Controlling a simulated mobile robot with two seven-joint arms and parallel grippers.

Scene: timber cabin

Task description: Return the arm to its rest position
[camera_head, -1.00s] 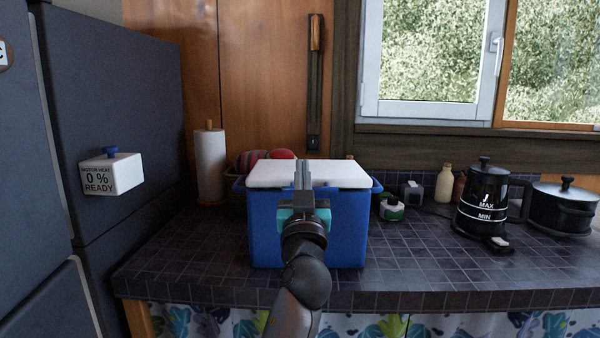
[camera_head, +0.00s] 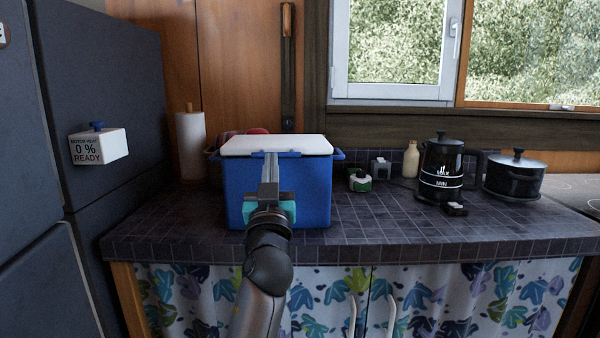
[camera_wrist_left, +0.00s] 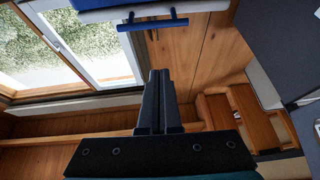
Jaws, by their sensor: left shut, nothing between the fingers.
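My left arm rises from the bottom of the head view, and its left gripper (camera_head: 270,170) is in front of a blue cooler box (camera_head: 310,190). The gripper's fingers are together and hold nothing. In the left wrist view the shut fingers (camera_wrist_left: 158,85) point at wood-panelled wall, with a blue handle bar (camera_wrist_left: 130,22) and a pale panel edge above them. The cooler has a white lid (camera_head: 270,145), which is closed. The fingertips overlap the lid's front edge in the picture; I cannot tell whether they touch. My right gripper does not show.
The cooler stands on a dark tiled counter (camera_head: 420,230). A paper towel roll (camera_head: 190,150) stands left of it. A black kettle (camera_head: 440,165) and a black pot (camera_head: 514,175) stand to the right. A dark fridge (camera_head: 110,90) is at left.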

